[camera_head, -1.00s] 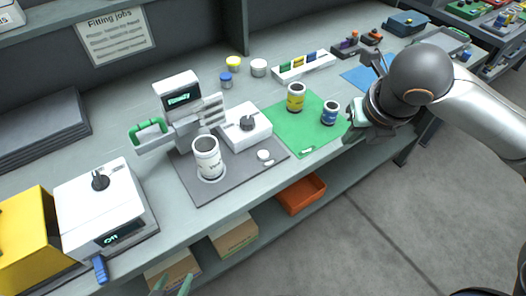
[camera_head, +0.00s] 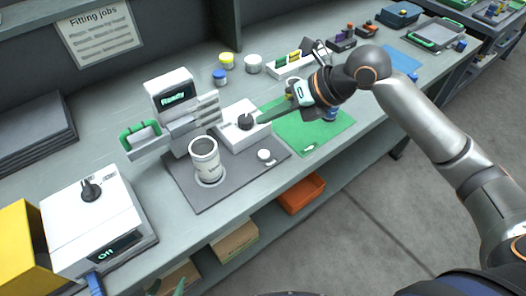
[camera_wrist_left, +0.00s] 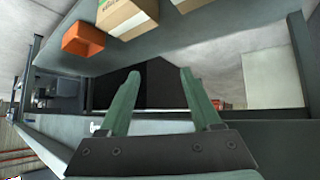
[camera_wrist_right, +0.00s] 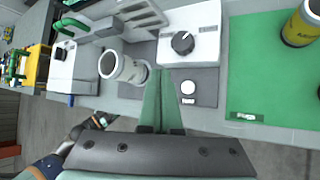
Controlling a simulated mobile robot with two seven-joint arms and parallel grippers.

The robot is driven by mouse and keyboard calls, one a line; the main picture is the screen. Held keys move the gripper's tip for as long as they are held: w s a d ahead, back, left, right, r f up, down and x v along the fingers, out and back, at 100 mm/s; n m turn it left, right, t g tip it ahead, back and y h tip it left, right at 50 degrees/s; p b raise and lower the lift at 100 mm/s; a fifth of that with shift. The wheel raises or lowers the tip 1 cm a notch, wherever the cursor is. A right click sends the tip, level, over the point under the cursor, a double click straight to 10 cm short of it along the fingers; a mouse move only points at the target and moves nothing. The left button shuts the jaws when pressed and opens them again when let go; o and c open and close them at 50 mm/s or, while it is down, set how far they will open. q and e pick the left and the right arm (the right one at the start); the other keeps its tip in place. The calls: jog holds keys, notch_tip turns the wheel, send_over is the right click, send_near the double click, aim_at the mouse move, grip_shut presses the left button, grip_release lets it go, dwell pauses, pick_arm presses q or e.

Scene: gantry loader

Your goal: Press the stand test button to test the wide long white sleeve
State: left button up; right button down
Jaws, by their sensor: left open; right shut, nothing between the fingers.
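The wide white sleeve (camera_head: 205,158) stands upright on the grey base plate of the stand (camera_head: 171,98), whose display reads "Ready". It also shows in the right wrist view (camera_wrist_right: 122,68). A round white button (camera_head: 264,155) sits on the same plate, right of the sleeve; it shows in the right wrist view (camera_wrist_right: 188,87). My right gripper (camera_head: 263,117) is shut and empty, raised beside the white knob box. In the right wrist view its fingertips (camera_wrist_right: 159,78) appear between sleeve and button. My left gripper (camera_wrist_left: 158,75) is open and empty, low at the bench front.
A white box with a black knob (camera_head: 245,122) stands behind the button. At left is another knob box (camera_head: 95,225) reading "Off". An orange bin (camera_head: 301,194) sits below.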

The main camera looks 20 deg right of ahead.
aim_at(269, 155)
notch_tip(269, 155, down, 5)
jog(key=b, duration=0.4)
jog(key=shift+b, duration=0.4)
notch_tip(269, 155, down, 2)
jog(key=shift+f+b, duration=0.1)
jog(key=shift+b, duration=0.8)
jog(key=shift+f, duration=0.3)
jog(key=shift+f+b, duration=0.45)
jog(key=shift+b, duration=0.05)
pick_arm(q)
jog(key=shift+m+h, duration=0.3)
jog(key=shift+h, duration=0.1)
jog(key=d+f, duration=0.1)
jog(key=w+d+f, duration=0.1)
jog(key=f, duration=0.1)
jog(key=d+f, duration=0.1)
jog(key=shift+w+d+f, duration=0.2)
jog(key=shift+w, duration=0.2)
jog(key=shift+f, duration=0.15)
pick_arm(e)
jog(key=shift+f, duration=0.1)
